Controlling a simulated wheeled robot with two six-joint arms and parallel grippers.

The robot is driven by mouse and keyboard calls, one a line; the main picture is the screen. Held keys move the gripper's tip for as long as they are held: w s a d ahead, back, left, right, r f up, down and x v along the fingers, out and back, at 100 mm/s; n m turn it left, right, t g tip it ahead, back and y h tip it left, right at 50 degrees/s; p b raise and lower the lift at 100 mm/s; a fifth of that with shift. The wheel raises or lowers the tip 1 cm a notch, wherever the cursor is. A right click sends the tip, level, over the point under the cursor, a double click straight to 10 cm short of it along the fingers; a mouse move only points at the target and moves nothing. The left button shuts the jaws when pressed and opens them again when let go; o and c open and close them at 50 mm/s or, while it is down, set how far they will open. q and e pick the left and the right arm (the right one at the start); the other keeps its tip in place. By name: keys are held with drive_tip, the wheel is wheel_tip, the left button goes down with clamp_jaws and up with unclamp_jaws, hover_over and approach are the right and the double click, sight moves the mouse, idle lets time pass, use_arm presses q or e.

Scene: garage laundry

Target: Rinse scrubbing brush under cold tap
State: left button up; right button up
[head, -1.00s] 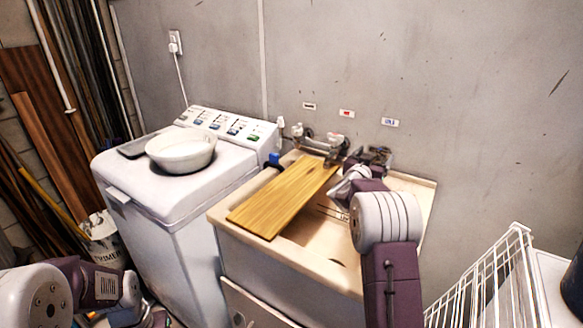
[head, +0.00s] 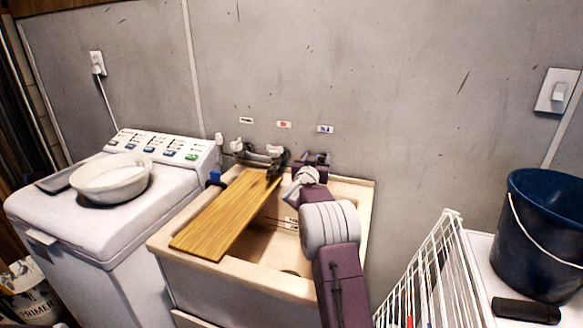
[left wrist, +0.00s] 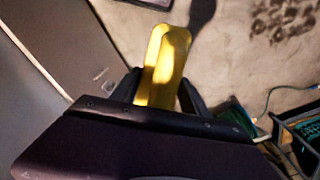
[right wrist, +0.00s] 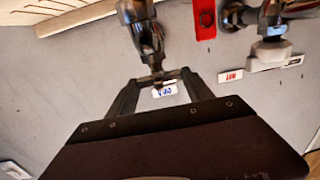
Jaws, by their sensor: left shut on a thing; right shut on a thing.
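The brush appears to be the yellow, rounded object (left wrist: 172,55) in my left gripper (left wrist: 158,85); its bristles cannot be made out. The left gripper is shut on it, above the floor, and is outside the head view. My right gripper (right wrist: 158,78) is shut on a dark tap handle (right wrist: 148,40) at the wall, in front of the blue-marked label (right wrist: 165,90). In the head view the right gripper (head: 314,160) is at the back of the sink (head: 215,262), below the blue label (head: 325,129). Running water cannot be made out.
A wooden board (head: 225,217) covers the sink's left part. Left of it stands a washing machine (head: 85,215) with a white basin (head: 112,180) on top. At right are a white wire rack (head: 432,270), a blue bucket (head: 540,240) and a black object (head: 525,310).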

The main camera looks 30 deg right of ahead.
drive_tip(key=n+t+y+b, duration=0.1)
drive_tip(key=b, duration=0.2)
drive_tip(key=n+t+y+b, duration=0.1)
drive_tip(key=b, duration=0.3)
drive_tip(key=shift+s+d+f+t+y, duration=0.1)
drive_tip(key=shift+s+f+t+y, duration=0.1)
drive_tip(key=shift+t+y, duration=0.2)
drive_tip(key=shift+r+n+y+b, duration=0.2)
drive_tip(key=shift+n+y+b, duration=0.1)
drive_tip(key=shift+n+b, duration=0.15)
drive_tip(key=shift+w, duration=0.1)
drive_tip(key=shift+r, duration=0.1)
drive_tip(key=o, duration=1.4)
